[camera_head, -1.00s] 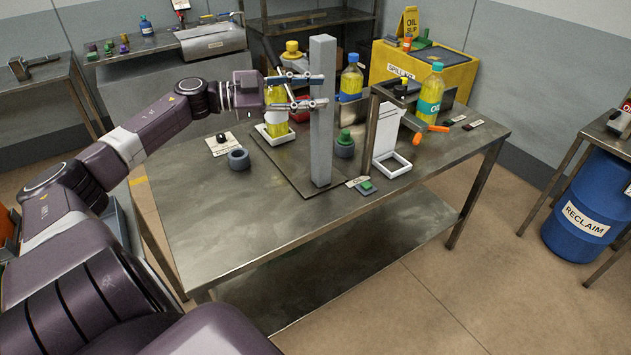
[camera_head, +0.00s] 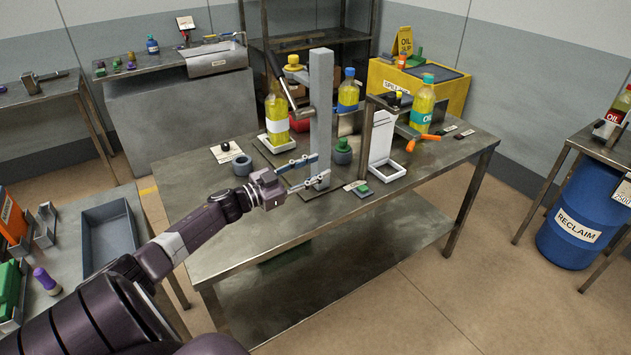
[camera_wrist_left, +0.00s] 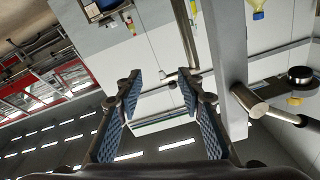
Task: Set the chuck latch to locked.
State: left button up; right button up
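A grey upright post (camera_head: 321,90) stands on a dark plate on the workbench. A dark metal lever (camera_head: 279,77) slants up and left from its side. Which part is the chuck latch I cannot tell for sure; a small green block on a dark plate (camera_head: 363,191) by an unreadable label sits in front of the post. My left gripper (camera_head: 316,170) is open, at the lower post, below the lever. In the left wrist view its blue-padded fingers (camera_wrist_left: 157,95) are apart with nothing between them; the post (camera_wrist_left: 228,65) is right of them. My right gripper is out of view.
A yellow bottle (camera_head: 276,122) stands in a white tray left of the post. A grey ring (camera_head: 242,165) and green knob (camera_head: 343,147) are nearby. The bench's front left (camera_head: 225,240) is clear.

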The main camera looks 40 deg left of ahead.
pick_arm(q)
jog(key=shift+s+d+f+n, duration=0.1)
jog(key=shift+d+f+n, duration=0.1)
jog(key=shift+f, duration=0.35)
jog(key=shift+s+d+f+n, duration=0.1)
jog(key=shift+d+f+n, duration=0.1)
jog(key=shift+f, duration=0.35)
